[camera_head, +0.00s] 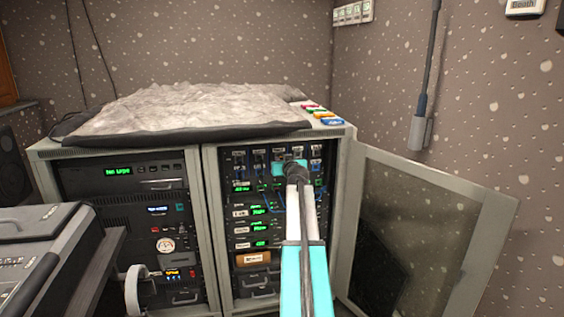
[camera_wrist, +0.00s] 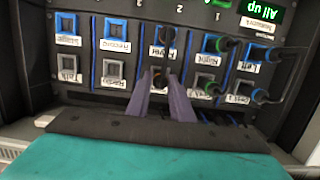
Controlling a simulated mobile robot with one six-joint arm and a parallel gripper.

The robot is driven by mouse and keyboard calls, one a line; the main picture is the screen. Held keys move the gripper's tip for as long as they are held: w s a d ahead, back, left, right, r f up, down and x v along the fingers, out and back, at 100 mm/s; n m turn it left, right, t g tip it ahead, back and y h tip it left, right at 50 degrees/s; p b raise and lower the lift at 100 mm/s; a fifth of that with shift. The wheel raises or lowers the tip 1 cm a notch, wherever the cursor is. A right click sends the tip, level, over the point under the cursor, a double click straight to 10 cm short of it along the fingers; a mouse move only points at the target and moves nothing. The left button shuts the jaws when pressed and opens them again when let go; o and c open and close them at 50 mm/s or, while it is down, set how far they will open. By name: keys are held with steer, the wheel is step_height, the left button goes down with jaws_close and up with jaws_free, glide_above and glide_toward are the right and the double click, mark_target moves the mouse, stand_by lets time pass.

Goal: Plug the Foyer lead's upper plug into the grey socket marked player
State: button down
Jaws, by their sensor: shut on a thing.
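My gripper (camera_head: 288,162) is up against the socket panel at the top of the right rack, seen from behind in the head view. In the wrist view, which is upside down, my fingers (camera_wrist: 160,84) are shut on a small dark plug (camera_wrist: 158,80), mostly hidden between them. My fingers hide the nearer-row socket there. I cannot tell whether the held plug touches a socket.
Other plugs with black cables sit to the right in the wrist view, one with a green ring (camera_wrist: 213,88) and one with a blue ring (camera_wrist: 260,96). Empty sockets (camera_wrist: 115,68) lie to the left. The open rack door (camera_head: 425,235) stands right of my arm.

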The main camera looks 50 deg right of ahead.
steer(key=shift+w+d+r, duration=0.1)
steer(key=shift+r, duration=0.05)
steer(key=c, duration=1.5)
jaws_free()
steer(key=shift+w, duration=0.1)
steer(key=shift+s, duration=0.2)
steer(key=shift+p+v, duration=0.35)
steer(key=shift+v, duration=6.45)
